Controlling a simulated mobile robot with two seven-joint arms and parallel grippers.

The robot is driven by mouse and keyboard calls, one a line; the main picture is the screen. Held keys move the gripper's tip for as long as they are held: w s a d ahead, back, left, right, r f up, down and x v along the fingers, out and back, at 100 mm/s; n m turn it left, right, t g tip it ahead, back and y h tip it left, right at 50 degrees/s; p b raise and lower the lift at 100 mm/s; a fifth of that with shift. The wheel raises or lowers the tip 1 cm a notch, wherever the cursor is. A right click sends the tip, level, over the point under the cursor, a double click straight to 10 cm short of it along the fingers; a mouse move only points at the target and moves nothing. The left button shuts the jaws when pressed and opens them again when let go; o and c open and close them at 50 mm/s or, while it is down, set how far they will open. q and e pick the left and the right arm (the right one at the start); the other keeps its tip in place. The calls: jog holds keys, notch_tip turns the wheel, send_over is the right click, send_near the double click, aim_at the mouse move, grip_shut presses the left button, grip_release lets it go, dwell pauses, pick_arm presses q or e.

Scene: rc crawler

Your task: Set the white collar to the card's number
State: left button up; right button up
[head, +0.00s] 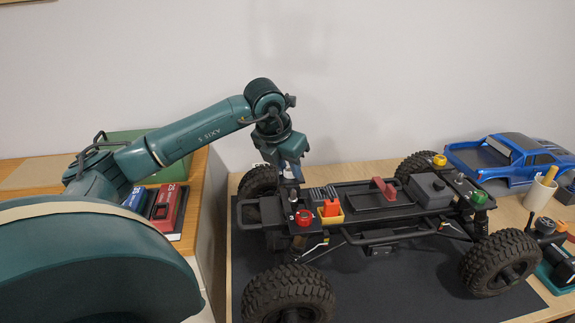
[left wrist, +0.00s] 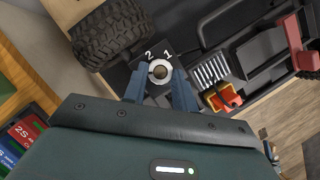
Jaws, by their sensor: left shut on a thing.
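The white collar (left wrist: 160,71) is a small pale ring with a brown centre, at the corner of the black crawler chassis (head: 362,212) beside a wheel. The numerals 2 and 1 show on the dark surface by it in the left wrist view. My left gripper (left wrist: 160,90) is shut on the collar, one finger on each side. In the head view my left gripper (head: 290,172) reaches down at the chassis's back left corner and hides most of the collar. I cannot make out a card with a readable number. My right gripper is not in view.
Red (head: 303,217), yellow (head: 439,160) and green (head: 478,198) knobs stand at other chassis corners. An orange part in a yellow holder (head: 330,211) is close to the collar. A blue truck body (head: 510,160) and a cup (head: 540,194) stand right. Battery packs (head: 168,205) lie left.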

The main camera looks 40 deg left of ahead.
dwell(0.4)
pick_arm(q)
jog(key=o, duration=1)
jog(key=shift+c, duration=0.2)
jog(key=v, duration=1.3)
jog(key=shift+r, duration=0.15)
jog(key=shift+d, duration=0.15)
